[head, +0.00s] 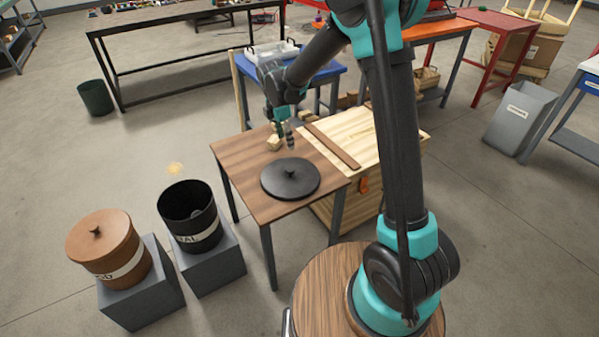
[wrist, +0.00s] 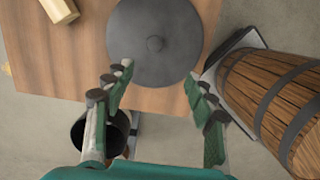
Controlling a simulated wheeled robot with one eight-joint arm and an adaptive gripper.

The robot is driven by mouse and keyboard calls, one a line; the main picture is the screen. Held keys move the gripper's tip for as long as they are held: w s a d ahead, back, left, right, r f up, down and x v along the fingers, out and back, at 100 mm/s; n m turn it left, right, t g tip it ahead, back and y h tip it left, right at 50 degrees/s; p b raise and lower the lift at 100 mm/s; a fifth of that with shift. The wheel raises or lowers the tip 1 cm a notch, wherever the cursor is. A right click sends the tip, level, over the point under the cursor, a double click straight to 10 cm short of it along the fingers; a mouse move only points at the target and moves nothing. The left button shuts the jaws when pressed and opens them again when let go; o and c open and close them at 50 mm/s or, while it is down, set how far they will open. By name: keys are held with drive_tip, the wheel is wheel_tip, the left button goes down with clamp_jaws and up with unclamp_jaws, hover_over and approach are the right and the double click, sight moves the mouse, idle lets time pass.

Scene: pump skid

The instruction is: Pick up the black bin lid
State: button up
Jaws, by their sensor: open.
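The black bin lid (head: 290,178) lies flat on a small brown wooden table (head: 235,160). My gripper (head: 290,140) is above the table, just behind the lid in the head view. In the wrist view my gripper (wrist: 158,85) is open, its two fingers apart with nothing between them. The open black bin (head: 190,216) stands on a grey block to the left of the table.
A brown lidded bin (head: 105,245) stands on another grey block at the lower left. A pale wooden block (wrist: 60,10) lies on the table near the lid. A wooden crate (head: 345,140) adjoins the table at right. Open floor lies to the left.

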approach(290, 169)
drive_tip(key=f, duration=0.2)
drive_tip(key=d+f, duration=0.1)
drive_tip(key=f, duration=0.2)
drive_tip(key=shift+w+d+f, duration=0.1)
drive_tip(key=shift+w+f, duration=0.05)
drive_tip(key=shift+f, duration=0.7)
drive_tip(key=shift+w+f, duration=0.15)
drive_tip(key=shift+f, duration=0.75)
drive_tip(key=shift+w+d+f, duration=0.1)
drive_tip(key=shift+w+f, duration=0.1)
drive_tip(key=shift+f, duration=0.65)
drive_tip(key=shift+c, duration=0.4)
clamp_jaws()
